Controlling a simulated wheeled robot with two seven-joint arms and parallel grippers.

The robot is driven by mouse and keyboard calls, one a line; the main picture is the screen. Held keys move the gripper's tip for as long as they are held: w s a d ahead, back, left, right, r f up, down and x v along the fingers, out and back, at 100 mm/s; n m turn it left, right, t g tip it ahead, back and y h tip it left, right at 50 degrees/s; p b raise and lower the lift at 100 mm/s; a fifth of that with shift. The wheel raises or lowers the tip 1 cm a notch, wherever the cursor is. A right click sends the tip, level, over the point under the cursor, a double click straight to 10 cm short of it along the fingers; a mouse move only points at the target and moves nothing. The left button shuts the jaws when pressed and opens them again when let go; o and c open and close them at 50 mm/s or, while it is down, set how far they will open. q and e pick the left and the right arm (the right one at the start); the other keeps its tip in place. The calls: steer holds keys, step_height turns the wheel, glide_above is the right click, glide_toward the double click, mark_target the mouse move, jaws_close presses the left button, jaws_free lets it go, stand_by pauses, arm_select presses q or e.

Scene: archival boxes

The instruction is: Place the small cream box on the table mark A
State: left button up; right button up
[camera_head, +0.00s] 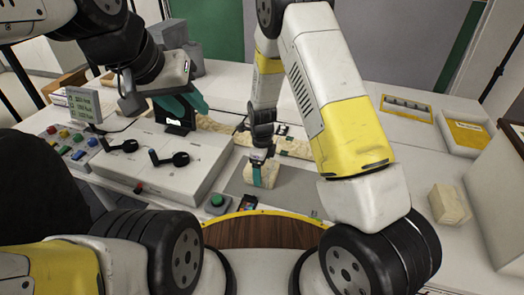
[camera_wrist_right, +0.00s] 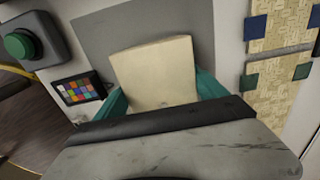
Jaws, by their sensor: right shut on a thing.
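The small cream box (camera_wrist_right: 154,74) is between the teal fingers of my right gripper (camera_wrist_right: 160,100) in the right wrist view, with the grey mat (camera_wrist_right: 90,30) behind it. In the head view my right gripper (camera_head: 260,168) points down and is shut on this box (camera_head: 270,174), over the mat (camera_head: 290,186). I cannot tell whether the box touches the mat. My left gripper (camera_head: 182,106), with teal fingers, hangs above the white console at the left; its opening is unclear. I cannot make out a letter A on the table.
A second cream block (camera_head: 450,204) stands at the right. A yellow tray (camera_head: 465,133) lies behind it. A green button (camera_head: 217,200) and a colour chart (camera_wrist_right: 80,88) are beside the mat. The white console (camera_head: 165,160) with black levers stands left. The table right of the mat is partly hidden by my arm.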

steer(key=o, duration=1.6)
steer(key=shift+o, duration=0.2)
step_height(320, 180, up, 20)
steer(key=s+d+n+y, duration=0.1)
steer(key=s+d+n, duration=0.1)
steer(key=d+n, duration=0.1)
steer(key=s+d+r+n+t, duration=0.3)
steer(key=s+d+r+n, duration=0.2)
steer(key=s+r+n, duration=0.4)
steer(key=s+d+r+n+t+y, duration=0.1)
steer(key=s+d+r+n+t, duration=0.2)
steer(key=s+d+r+n, duration=0.3)
steer(key=s+r+n, duration=0.3)
steer(key=n, duration=0.1)
steer(key=shift+s+d+r, duration=0.15)
steer(key=shift+d+r, duration=0.1)
steer(key=shift+r, duration=0.15)
